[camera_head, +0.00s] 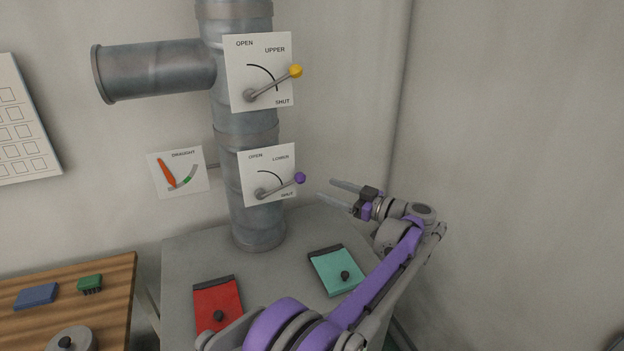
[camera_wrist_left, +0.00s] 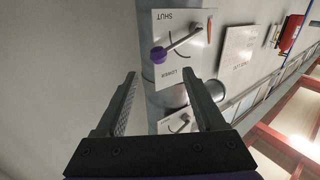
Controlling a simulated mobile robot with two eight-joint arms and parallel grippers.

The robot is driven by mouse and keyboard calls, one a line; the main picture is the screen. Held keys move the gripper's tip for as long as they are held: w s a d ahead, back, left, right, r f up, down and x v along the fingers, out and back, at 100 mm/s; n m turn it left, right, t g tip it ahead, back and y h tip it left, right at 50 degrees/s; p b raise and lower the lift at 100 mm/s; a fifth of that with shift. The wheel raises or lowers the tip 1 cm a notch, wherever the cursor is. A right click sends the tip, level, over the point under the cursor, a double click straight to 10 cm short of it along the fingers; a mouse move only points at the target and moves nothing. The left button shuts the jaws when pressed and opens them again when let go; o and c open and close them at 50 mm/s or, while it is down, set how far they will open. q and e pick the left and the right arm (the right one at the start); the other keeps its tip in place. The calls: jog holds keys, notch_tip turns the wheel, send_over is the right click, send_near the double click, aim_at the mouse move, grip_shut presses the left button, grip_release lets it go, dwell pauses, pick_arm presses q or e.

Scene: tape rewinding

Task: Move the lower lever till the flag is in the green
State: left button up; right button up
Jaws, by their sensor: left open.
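The lower lever (camera_head: 281,186) has a purple knob (camera_head: 300,178) and points right and slightly up on its white plate, nearer SHUT than OPEN. The draught gauge (camera_head: 195,163) has an orange flag (camera_head: 166,172) leaning up-left, away from the green patch (camera_head: 187,180) on its arc. My left gripper (camera_head: 327,190) is open and empty, a little right of the purple knob, with its fingers pointing left toward it. In the left wrist view the purple knob (camera_wrist_left: 159,55) shows beyond and between the open fingers (camera_wrist_left: 160,76), apart from them. My right gripper is not in view.
The upper lever's yellow knob (camera_head: 295,71) sits above on the same metal duct (camera_head: 246,126). Red (camera_head: 228,296) and teal (camera_head: 330,262) pads with black knobs lie on the grey table (camera_head: 190,255). A wooden table (camera_head: 110,280) stands at left. The right wall side is clear.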

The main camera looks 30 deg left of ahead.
aim_at(305, 179)
pick_arm(q)
jog(key=w+a+p, duration=0.1)
jog(key=a, duration=0.7)
jog(key=shift+w, duration=0.15)
grip_shut()
dwell(1.1)
